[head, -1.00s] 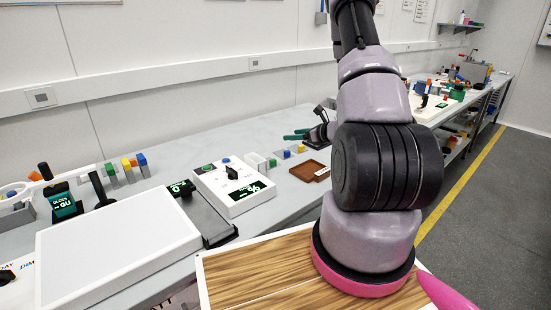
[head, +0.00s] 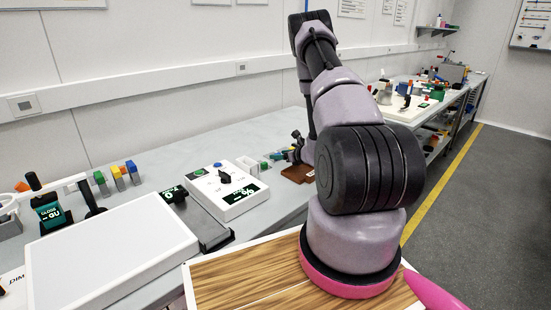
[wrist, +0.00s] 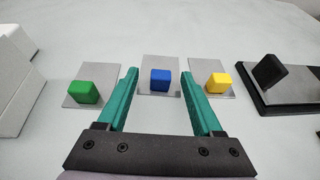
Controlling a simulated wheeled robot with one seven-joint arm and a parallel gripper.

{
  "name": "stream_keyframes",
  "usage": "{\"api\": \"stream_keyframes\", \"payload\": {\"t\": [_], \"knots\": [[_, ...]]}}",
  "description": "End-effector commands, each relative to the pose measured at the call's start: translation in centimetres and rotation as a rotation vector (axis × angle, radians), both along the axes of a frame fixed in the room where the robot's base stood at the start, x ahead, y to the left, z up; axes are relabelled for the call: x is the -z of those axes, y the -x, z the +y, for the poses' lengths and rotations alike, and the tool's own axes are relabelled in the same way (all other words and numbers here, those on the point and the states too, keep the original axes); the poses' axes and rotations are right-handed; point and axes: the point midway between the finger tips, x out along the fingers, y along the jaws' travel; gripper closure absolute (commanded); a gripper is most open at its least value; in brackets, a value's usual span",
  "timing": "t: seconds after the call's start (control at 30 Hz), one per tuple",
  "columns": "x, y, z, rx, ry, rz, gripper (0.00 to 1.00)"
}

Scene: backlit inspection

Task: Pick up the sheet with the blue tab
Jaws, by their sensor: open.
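In the wrist view, the sheet with the blue tab (wrist: 160,62) is a small grey plate lying flat on the pale bench, its blue block (wrist: 160,80) standing on it. A sheet with a green tab (wrist: 86,92) lies to its left and one with a yellow tab (wrist: 217,83) to its right. My gripper (wrist: 159,73) is open and empty, its teal fingers spread left and right of the blue tab, with gaps on both sides. Whether the fingertips are level with the tab in height I cannot tell. In the head view my arm hides most of the gripper.
A dark stand with a black block (wrist: 268,72) is at the right in the wrist view. In the head view, a brown tray (head: 297,173) and a white control box (head: 232,208) are near the gripper. A large white panel (head: 110,255) lies at left.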

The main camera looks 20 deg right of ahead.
Motion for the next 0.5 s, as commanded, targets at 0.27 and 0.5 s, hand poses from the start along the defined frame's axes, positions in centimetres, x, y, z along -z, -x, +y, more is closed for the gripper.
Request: {"api": "stream_keyframes", "payload": {"t": [0.27, 0.5], "knots": [[0.59, -1.64, 0.35, 0.001, 0.001, -0.001, 0.32], [0.57, -1.6, 0.33, 0.001, 0.001, -0.001, 0.75]]}}
